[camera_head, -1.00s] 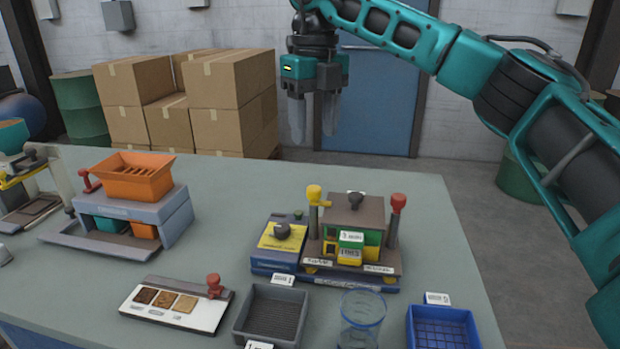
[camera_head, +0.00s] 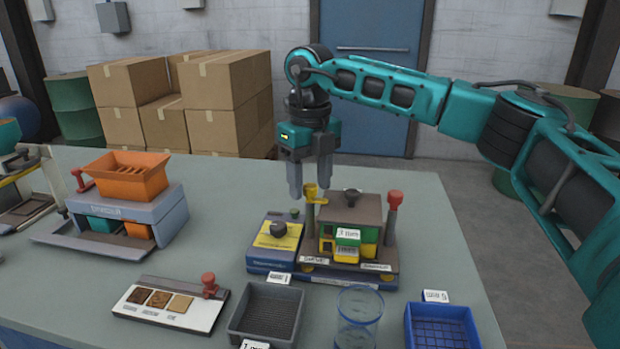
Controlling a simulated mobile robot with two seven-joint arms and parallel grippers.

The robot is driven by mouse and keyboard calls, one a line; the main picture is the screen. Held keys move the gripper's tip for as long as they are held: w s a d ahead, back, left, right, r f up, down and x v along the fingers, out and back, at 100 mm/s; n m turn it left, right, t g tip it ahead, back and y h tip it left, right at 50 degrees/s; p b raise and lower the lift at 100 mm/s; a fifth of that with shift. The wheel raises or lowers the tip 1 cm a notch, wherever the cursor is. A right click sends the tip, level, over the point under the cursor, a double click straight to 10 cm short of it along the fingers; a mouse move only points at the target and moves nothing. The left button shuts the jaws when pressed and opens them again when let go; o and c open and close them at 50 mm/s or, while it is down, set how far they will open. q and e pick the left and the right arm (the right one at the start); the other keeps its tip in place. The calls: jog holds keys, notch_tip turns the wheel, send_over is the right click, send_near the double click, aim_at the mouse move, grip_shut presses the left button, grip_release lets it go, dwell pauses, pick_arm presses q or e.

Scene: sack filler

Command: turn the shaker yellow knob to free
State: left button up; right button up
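The shaker (camera_head: 337,268) stands on the table, with a brown-topped box holding green and yellow parts on its base. Its yellow knob (camera_head: 310,191) tops a post at the box's left side. A red knob (camera_head: 395,198) tops a post at the right side. My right gripper (camera_head: 310,192) points down with its two fingers apart, one at each side of the yellow knob in the picture. The fingers seem to be at or just behind the knob; I cannot tell whether they touch it. My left gripper is not in view.
A blue unit with a yellow panel (camera_head: 283,238) adjoins the shaker's left. A grey tray (camera_head: 291,291), a clear cup (camera_head: 358,318) and a blue tray (camera_head: 465,326) stand in front. An orange-hopper machine (camera_head: 127,176) stands left. The table right of the shaker is clear.

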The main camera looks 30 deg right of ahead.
grip_shut()
